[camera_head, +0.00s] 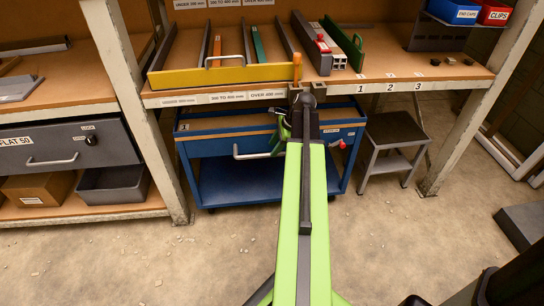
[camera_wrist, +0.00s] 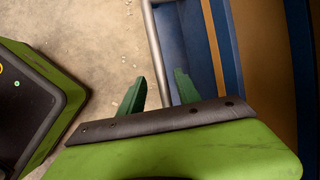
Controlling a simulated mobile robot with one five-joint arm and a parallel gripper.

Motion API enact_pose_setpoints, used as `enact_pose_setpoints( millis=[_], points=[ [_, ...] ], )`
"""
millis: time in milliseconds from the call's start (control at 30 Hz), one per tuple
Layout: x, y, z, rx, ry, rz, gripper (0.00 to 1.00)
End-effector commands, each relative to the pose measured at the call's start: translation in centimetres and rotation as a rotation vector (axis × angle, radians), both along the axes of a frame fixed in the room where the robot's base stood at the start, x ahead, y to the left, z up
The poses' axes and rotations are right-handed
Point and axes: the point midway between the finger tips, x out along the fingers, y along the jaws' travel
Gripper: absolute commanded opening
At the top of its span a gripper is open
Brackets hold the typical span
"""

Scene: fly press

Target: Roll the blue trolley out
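The blue trolley (camera_head: 240,182) stands under the workbench, between the bench legs. It has a brown top, a lower shelf and a pale bar handle (camera_head: 250,155) across its front. My green arm reaches forward to the trolley's front, and my gripper (camera_head: 280,138) is at the handle. In the wrist view, my gripper (camera_wrist: 160,82) has its two green fingers apart, with the handle bar (camera_wrist: 157,50) running between them. Gaps show on both sides of the bar, and the blue trolley body (camera_wrist: 222,45) lies to the right. The arm hides part of the trolley's right half.
A red knob (camera_head: 342,144) is at the trolley's right end. A small step stool (camera_head: 396,130) stands right of it. A grey drawer unit (camera_head: 60,145) is on the left, past a bench leg (camera_head: 150,120). The floor (camera_head: 150,255) in front is clear except for small scraps.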

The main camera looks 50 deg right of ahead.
Motion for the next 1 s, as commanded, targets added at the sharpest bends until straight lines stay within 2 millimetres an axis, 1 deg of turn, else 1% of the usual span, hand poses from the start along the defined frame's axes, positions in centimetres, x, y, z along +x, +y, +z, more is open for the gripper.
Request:
enact_pose_setpoints(
  millis=[33,100,167,233,467,767,800,1000],
  points=[
    [0.4,0.1,-1.8,0.000,0.000,0.001,0.40],
    [0.8,0.3,-2.8,0.000,0.000,0.001,0.40],
    [1.2,0.5,-3.4,-0.001,0.000,0.002,0.40],
    [1.4,0.6,-3.6,-0.001,0.000,0.002,0.40],
    [1.4,0.6,-3.3,-0.001,0.000,0.001,0.40],
    [1.4,0.7,-3.3,-0.001,0.000,0.001,0.02],
    [1.4,0.7,-3.4,-0.001,0.000,0.001,0.00],
    [1.4,0.7,-3.4,-0.001,0.001,0.001,0.00]
  ],
)
